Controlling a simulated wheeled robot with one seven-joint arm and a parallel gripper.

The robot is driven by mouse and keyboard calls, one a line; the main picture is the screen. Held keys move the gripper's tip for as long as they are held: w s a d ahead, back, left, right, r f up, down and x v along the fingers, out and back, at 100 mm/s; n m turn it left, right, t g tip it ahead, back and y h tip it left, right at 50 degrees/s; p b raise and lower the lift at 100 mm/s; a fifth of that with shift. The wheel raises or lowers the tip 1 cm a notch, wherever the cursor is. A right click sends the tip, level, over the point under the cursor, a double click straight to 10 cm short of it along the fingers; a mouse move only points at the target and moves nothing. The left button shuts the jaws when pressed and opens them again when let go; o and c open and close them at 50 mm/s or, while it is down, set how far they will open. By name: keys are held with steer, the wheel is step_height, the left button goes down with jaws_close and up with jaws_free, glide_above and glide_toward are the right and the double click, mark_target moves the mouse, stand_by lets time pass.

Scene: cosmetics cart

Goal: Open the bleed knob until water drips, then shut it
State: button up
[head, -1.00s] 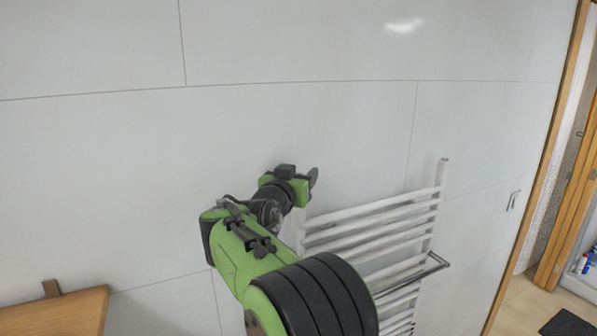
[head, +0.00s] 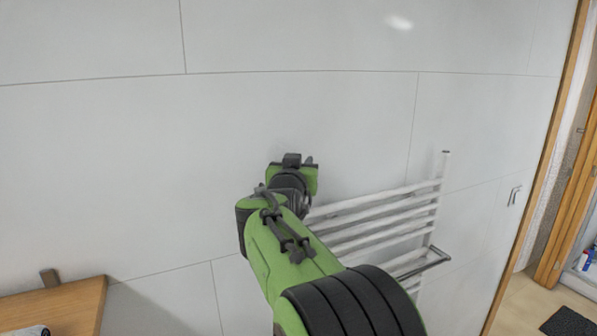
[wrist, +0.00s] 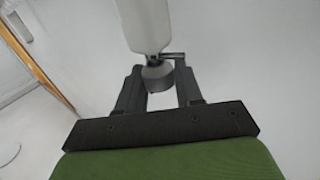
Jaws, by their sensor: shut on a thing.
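The white towel radiator (head: 385,228) is on the tiled wall, right of my gripper in the head view. In the wrist view, the end of a white radiator tube (wrist: 145,25) comes down from the top, with the small grey bleed knob (wrist: 158,77) at its end. My gripper (wrist: 159,72) has one finger on each side of the knob and is shut on it. In the head view, my gripper (head: 308,165) is at the radiator's upper left corner, and my own wrist hides the knob. I see no water drop in either view.
A wooden shelf or table top (head: 60,305) stands at the lower left. A metal towel bar (head: 428,264) sticks out from the radiator. A wood-framed doorway (head: 535,165) is on the right, with a dark mat (head: 567,322) on the floor. The wall above is bare.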

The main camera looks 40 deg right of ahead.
steer(key=n+t+y+b, duration=0.2)
steer(key=y, duration=0.1)
steer(key=shift+s+d+f+n+t, duration=0.1)
steer(key=shift+s+d+n+t, duration=0.1)
steer(key=shift+n+t, duration=0.15)
steer(key=n+t+y, duration=0.2)
steer(key=y, duration=0.1)
steer(key=shift+w+n+b, duration=0.1)
steer(key=shift+n+b, duration=0.15)
steer(key=shift+b, duration=0.05)
steer(key=n+t+y+p, duration=0.1)
steer(key=n+y, duration=0.1)
steer(key=y, duration=0.2)
steer(key=shift+w+a+n+t+y+p, duration=0.1)
steer(key=shift+n+t+y+p, duration=0.25)
steer(key=shift+n+y+p, duration=0.8)
steer(key=shift+n+y+b, duration=0.35)
steer(key=shift+y, duration=0.6)
steer(key=shift+a, duration=0.1)
steer(key=o, duration=0.9)
steer(key=shift+w, duration=0.1)
steer(key=shift+o, duration=0.2)
